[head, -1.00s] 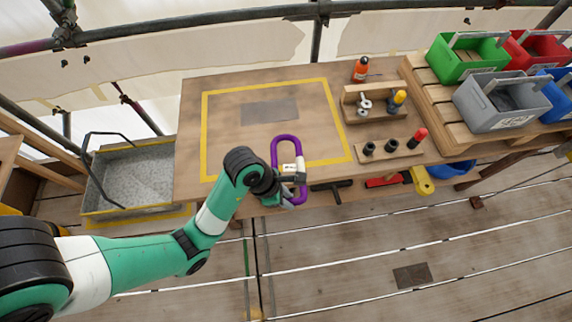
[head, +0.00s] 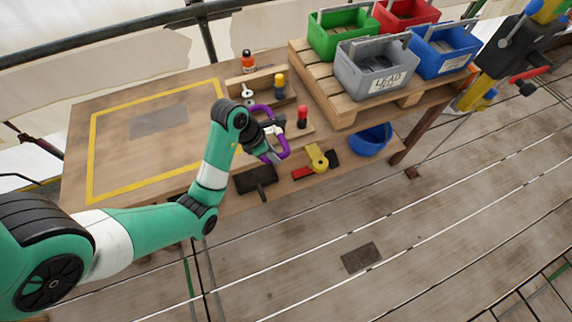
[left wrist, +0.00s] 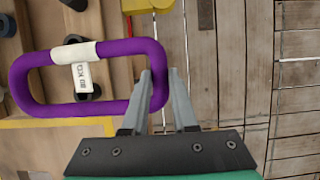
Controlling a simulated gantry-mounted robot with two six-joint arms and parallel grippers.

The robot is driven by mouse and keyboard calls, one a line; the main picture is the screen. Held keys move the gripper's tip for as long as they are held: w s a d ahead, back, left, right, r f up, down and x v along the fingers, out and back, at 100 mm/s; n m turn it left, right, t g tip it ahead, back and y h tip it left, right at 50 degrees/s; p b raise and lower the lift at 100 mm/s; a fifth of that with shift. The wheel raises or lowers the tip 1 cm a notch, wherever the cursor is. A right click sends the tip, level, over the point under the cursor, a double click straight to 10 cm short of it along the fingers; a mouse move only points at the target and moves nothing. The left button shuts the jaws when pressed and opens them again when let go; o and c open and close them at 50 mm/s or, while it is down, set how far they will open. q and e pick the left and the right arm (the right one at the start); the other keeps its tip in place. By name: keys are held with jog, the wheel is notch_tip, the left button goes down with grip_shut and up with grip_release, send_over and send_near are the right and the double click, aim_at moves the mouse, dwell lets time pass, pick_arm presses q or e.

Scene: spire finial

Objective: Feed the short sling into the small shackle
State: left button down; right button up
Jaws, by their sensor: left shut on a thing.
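The short sling is a stiff purple loop (head: 284,148) with a white label, and it fills the left side of the left wrist view (left wrist: 30,65). My left gripper (head: 271,153) is shut on one end of the loop, with both fingers around the purple strand in the left wrist view (left wrist: 159,80). The loop extends from the fingers over the tool racks; its height above them is hard to tell. A small silver shackle-like piece (head: 247,92) stands in the rear wooden rack, partly hidden behind the arm and sling. My right gripper is not in view.
An orange bottle (head: 248,61) stands behind the racks. Yellow- and red-topped tools (head: 302,117) stand near the sling. Grey (head: 375,68), green, red and blue bins sit on a pallet at right. A black mallet (head: 257,181) lies at the front edge.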

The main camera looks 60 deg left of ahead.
pick_arm(q)
jog(key=shift+s+a, duration=0.25)
jog(key=shift+w+f, duration=0.1)
jog(key=shift+w, duration=0.1)
jog(key=shift+w+a+f+b, duration=0.1)
jog(key=shift+a+f+b, duration=0.15)
jog(key=shift+a+f, duration=0.7)
jog(key=shift+w+a+f+b, duration=0.15)
jog(key=shift+a+f+b, duration=0.2)
jog(key=shift+a, duration=1.25)
jog(key=shift+w+a+f+b, duration=0.15)
jog(key=shift+a+f, duration=0.55)
jog(key=shift+a, duration=0.55)
jog(key=shift+w+a+b, duration=0.15)
jog(key=shift+a+b, duration=0.25)
jog(key=shift+a, duration=2.1)
jog(key=c, duration=0.6)
grip_release()
